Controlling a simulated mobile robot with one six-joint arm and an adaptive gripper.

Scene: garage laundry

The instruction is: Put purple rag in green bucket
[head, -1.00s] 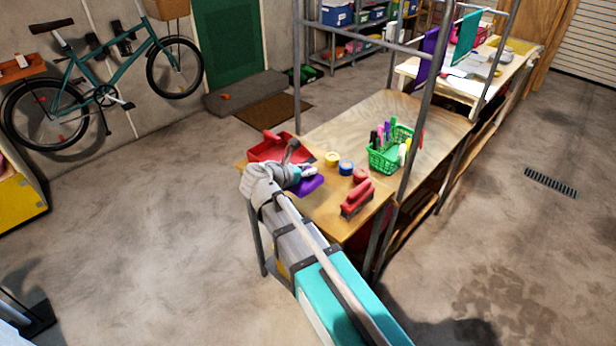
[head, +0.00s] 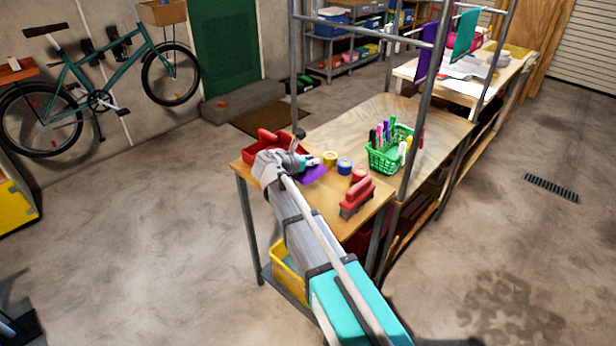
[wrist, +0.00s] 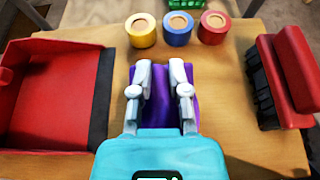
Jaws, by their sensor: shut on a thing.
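The purple rag (wrist: 162,95) lies between the two white fingers of my gripper (wrist: 160,70) in the wrist view, and the fingers are shut on it. In the head view the rag (head: 314,173) shows just beyond my gripper (head: 306,163), over the near wooden table (head: 318,200). Whether the rag still touches the table I cannot tell. A green basket (head: 384,163) holding several markers stands on the same run of worktops, beyond the tape rolls. No other green bucket is clear in view.
A red dustpan (wrist: 50,95) is left of the rag and a red brush (wrist: 285,75) right of it. Yellow (wrist: 142,30), blue (wrist: 178,28) and red (wrist: 213,27) tape rolls stand just beyond. A metal post (head: 420,100) rises beside the green basket.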

